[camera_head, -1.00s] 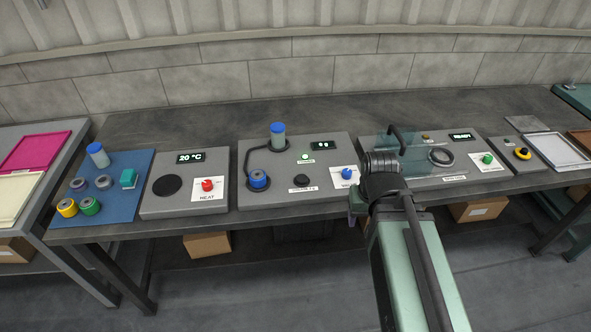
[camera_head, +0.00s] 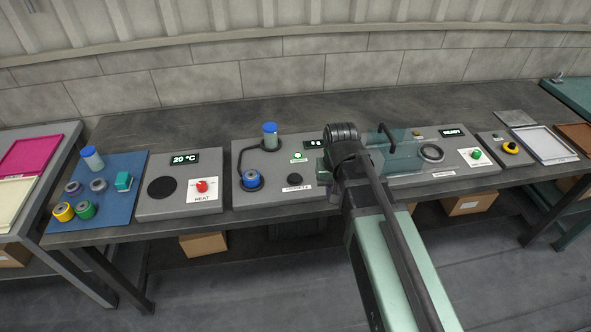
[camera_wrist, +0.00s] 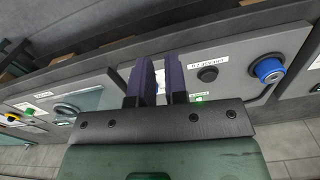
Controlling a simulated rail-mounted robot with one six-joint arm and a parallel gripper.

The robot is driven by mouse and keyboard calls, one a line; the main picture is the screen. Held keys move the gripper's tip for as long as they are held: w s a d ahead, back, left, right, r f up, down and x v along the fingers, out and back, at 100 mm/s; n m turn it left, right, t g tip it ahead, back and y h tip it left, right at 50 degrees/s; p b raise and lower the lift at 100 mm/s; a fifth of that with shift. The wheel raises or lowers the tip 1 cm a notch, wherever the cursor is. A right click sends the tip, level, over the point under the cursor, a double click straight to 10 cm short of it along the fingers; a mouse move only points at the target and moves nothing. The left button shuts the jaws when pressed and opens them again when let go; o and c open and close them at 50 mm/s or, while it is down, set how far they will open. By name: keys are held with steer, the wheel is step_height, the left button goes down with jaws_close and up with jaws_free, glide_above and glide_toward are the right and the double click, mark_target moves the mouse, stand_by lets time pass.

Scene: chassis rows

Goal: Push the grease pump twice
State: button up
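A grey console (camera_head: 240,205) stands mid-bench. It carries a blue-capped bottle (camera_head: 270,136), a blue-topped cylinder (camera_head: 251,180) in a ring, a lit green lamp (camera_head: 298,157), a small display (camera_head: 315,142) and a black round button (camera_head: 294,179) with a white label below. I see no readable "grease pump" label. My gripper (camera_wrist: 162,68) is over this console's right side, mostly hidden behind my arm in the head view. In the wrist view its two fingers stand apart with a narrow empty gap. The black button (camera_wrist: 207,74) shows beside them, untouched, with the blue cylinder (camera_wrist: 268,70) beyond.
To the left are a console with a red knob (camera_head: 202,186) and a blue mat (camera_head: 125,215) with several cylinders. To the right are a console with a clear guard and a green knob (camera_head: 476,154), a yellow-ringed button (camera_head: 511,147) and a white tray (camera_head: 548,158).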

steer(key=w+a+m, duration=0.2)
steer(key=w, duration=0.2)
steer(key=w+a+r+m+p, duration=0.1)
steer(key=w+a+m, duration=0.1)
steer(key=w+a, duration=0.1)
steer(key=w+a+r+m, duration=0.1)
steer(key=w+a+m, duration=0.1)
steer(key=w, duration=0.3)
steer(key=shift+w+a+r, duration=0.15)
steer(key=shift+w+a, duration=0.1)
steer(key=shift+w, duration=0.05)
jaws_close()
steer(key=m, duration=1.1)
glide_above(295, 177)
steer(key=shift+s, duration=0.1)
step_height(295, 177, down, 14)
steer(key=b, duration=1.4)
